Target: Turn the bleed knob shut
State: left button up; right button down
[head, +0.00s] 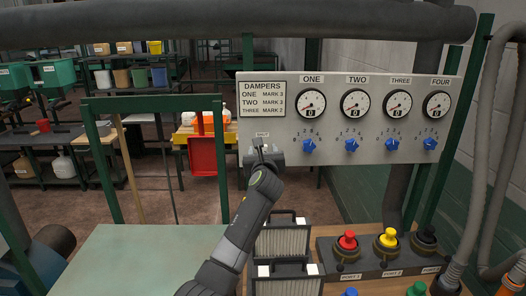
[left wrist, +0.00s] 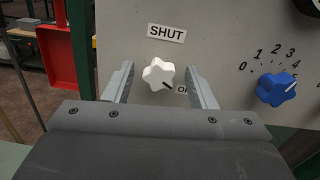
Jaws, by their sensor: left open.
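The white star-shaped bleed knob (left wrist: 158,73) is on the grey panel in the left wrist view. Its dark pointer mark faces down and right, towards a label (left wrist: 182,90) partly hidden by my right-hand finger. A SHUT label (left wrist: 166,33) is above the knob. My left gripper (left wrist: 160,88) is open, with one finger on each side of the knob and gaps showing between. In the head view my left gripper (head: 264,150) is at the panel's lower left and hides the knob. My right gripper is not in view.
The grey panel (head: 350,92) carries a row of gauges and several blue knobs; the nearest blue knob (left wrist: 276,89) is right of my gripper. Below stand filter boxes (head: 283,240) and a port block with red (head: 347,241) and yellow (head: 388,238) caps. A thick pipe (head: 200,22) runs above.

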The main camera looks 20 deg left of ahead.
pick_arm(q)
jog(key=c, duration=1)
jog(key=shift+o, duration=0.2)
